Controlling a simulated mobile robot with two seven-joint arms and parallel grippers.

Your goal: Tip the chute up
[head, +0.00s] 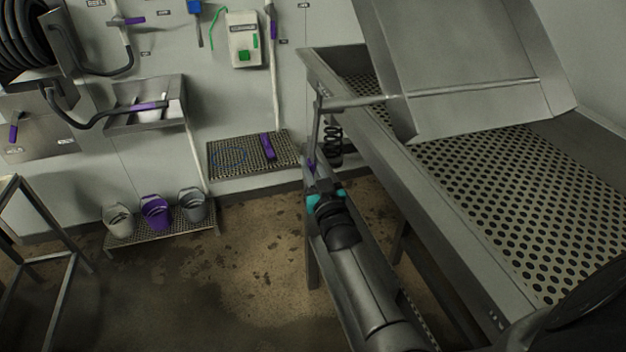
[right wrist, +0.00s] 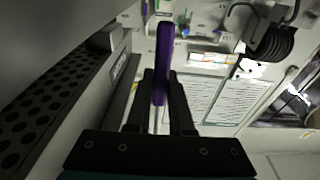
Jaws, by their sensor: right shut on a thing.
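The chute (head: 465,60) is a grey metal tray with raised sides, tilted over the perforated table at the upper right of the head view. A rod (head: 365,101) runs across it to the left. A lever (head: 317,128) hangs down from the rod's left end and finishes in a purple handle (head: 311,163). My right gripper (head: 316,184) is at the lever's lower end. In the right wrist view, its fingers (right wrist: 161,85) are shut on the purple handle (right wrist: 163,55). The fingers partly hide the handle. My left gripper is not in view.
The perforated table (head: 480,195) has a raised metal rim close to the right of my arm. A black spring (head: 333,140) is near the gripper. Several buckets (head: 156,212) stand on a low rack at the left. The wet floor (head: 250,270) between is clear.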

